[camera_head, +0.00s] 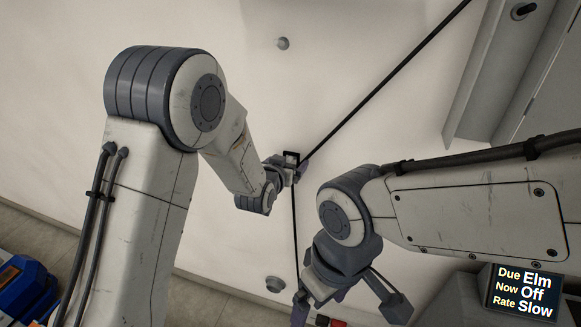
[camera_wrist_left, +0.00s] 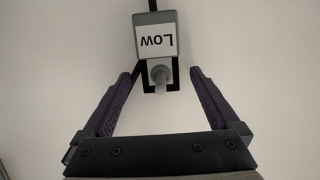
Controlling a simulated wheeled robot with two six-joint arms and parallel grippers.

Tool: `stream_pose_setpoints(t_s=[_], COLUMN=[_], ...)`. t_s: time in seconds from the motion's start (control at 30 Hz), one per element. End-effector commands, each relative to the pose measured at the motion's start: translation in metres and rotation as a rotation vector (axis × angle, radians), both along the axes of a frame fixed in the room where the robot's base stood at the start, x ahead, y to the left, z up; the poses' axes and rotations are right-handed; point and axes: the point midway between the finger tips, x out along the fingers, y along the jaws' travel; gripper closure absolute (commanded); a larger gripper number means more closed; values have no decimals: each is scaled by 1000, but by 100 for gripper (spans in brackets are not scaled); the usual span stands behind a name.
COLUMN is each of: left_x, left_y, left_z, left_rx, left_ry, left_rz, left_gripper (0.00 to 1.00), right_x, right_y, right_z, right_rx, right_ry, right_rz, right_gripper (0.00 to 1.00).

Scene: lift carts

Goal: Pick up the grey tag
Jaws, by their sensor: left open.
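A grey tag (camera_wrist_left: 156,36) with a white label reading "Low", upside down in the left wrist view, is at the upper middle of that view. Below it, a short grey peg (camera_wrist_left: 160,77) shows in front of a black bracket (camera_wrist_left: 175,84). My left gripper (camera_wrist_left: 160,80) is open, with its two purple-padded fingers apart on either side of the peg and nothing between them touching. In the head view my left gripper (camera_head: 297,167) is near the pale wall, and the tag cannot be made out there. My right gripper (camera_head: 335,312) is at the bottom edge, partly cut off.
A black line (camera_head: 390,84) runs across the pale wall (camera_head: 330,50). Round grey knobs (camera_head: 282,43) stick out from it. A dark screen (camera_head: 523,292) reads "Due Elm, Now Off, Rate Slow". A blue object (camera_head: 24,290) lies at lower left, and a grey frame (camera_head: 490,70) stands at upper right.

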Motion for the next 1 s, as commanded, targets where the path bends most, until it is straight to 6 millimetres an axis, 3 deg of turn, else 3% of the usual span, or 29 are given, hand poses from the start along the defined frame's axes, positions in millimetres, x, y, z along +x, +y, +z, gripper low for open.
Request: stream_pose_setpoints(t_s=[0.33, 0.37, 0.57, 0.6, 1.0], left_x=[8, 8, 8, 8, 9], left_y=[-2, -2, -1, -1, -2], left_z=[-4, -4, -4, -4, 3], left_rx=[0, 0, 0, 0, -1], left_ry=[1, 1, 1, 0, -3], left_rz=[1, 1, 2, 2, 2], left_gripper=[5, 13, 89, 96, 96], right_x=[0, 0, 0, 0, 0], right_y=[0, 0, 0, 0, 0], right_z=[3, 3, 3, 3, -1], right_rx=[0, 0, 0, 0, 0], right_ry=[0, 0, 0, 0, 0], right_rz=[0, 0, 0, 0, 0], right_gripper=[4, 4, 4, 4, 4])
